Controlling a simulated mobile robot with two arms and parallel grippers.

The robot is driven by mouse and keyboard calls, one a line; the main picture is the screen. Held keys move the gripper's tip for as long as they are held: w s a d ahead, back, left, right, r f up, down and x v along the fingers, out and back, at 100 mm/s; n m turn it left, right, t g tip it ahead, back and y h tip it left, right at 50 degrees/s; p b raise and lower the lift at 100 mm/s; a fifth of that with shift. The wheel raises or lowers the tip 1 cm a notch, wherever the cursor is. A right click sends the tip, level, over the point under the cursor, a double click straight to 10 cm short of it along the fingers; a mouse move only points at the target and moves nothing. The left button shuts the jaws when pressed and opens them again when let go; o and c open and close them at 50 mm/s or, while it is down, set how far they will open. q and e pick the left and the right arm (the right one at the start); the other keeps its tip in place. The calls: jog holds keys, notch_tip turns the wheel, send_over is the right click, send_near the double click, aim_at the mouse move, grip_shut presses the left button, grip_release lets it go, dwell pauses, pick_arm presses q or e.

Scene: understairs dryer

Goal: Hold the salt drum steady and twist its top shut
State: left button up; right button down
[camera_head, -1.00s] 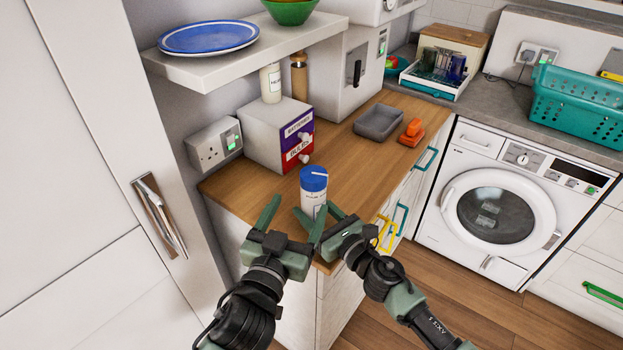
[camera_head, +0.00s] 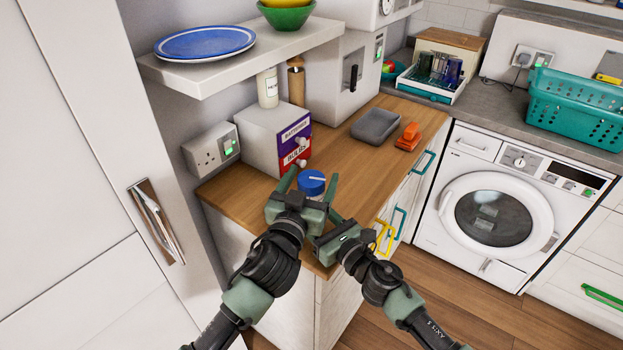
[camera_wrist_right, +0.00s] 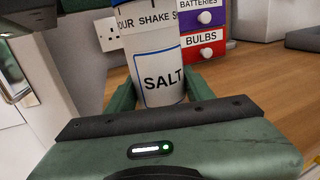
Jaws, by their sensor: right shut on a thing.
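The salt drum stands upright on the wooden worktop near its front edge. In the head view mainly its blue lid (camera_head: 312,182) with a pale line across it shows; the body is hidden behind my grippers. In the right wrist view its white body (camera_wrist_right: 160,75) reads SALT. My right gripper (camera_wrist_right: 161,92) is shut on the lower body, one finger on each side. My left gripper (camera_head: 314,178) is at the top of the drum, its fingers apart on either side of the lid, with small gaps seeming to show. Whether either finger touches the lid is hard to tell.
Behind the drum stands a box with drawers labelled BATTERIES and BULBS (camera_head: 275,138). A grey tray (camera_head: 375,126) and an orange object (camera_head: 408,136) lie farther back right. A white shelf (camera_head: 225,65) overhangs the worktop at the left. The worktop right of the drum is clear.

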pick_arm(q)
jog(key=c, duration=1.3)
jog(key=shift+d+n+t+y, duration=0.1)
jog(key=shift+n+t+y, duration=0.2)
jog(key=shift+n+y, duration=0.55)
jog(key=shift+y, duration=0.35)
jog(key=o, duration=1.4)
jog(key=shift+c, duration=0.2)
jog(key=s+a, duration=0.2)
jog(key=s, duration=1)
jog(key=shift+w, duration=0.1)
